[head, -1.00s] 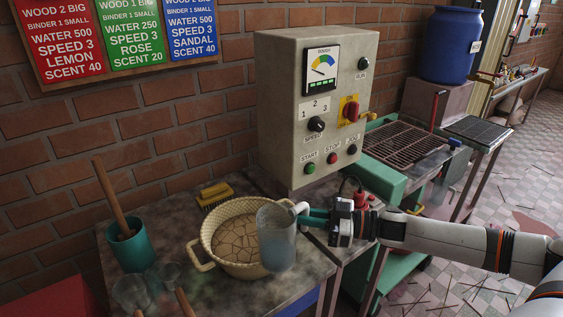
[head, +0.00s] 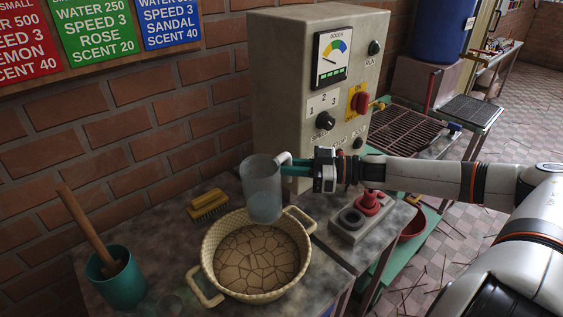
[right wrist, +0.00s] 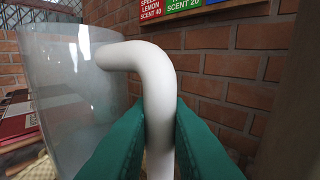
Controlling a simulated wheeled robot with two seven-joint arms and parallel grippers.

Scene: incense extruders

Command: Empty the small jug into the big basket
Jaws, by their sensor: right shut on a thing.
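The small jug (head: 263,190) is a cloudy, see-through cup with a white handle. My right gripper (head: 287,170) is shut on that handle; in the right wrist view the green fingers (right wrist: 160,135) pinch the white handle (right wrist: 158,85), with the jug wall (right wrist: 60,95) to the left. The jug is about upright, over the far rim of the big basket in the head view. The big basket (head: 212,243) is woven, cream, with two loop handles, and holds a brown, cracked-looking mass (head: 257,259). I cannot tell how full the jug is. My left gripper is not in view.
A teal cup (head: 122,287) with a wooden-handled tool (head: 88,227) stands left of the basket. A yellow brush (head: 208,205) lies behind it. The control box (head: 290,90) rises behind the jug. A red-knobbed block (head: 365,212) sits right of the basket.

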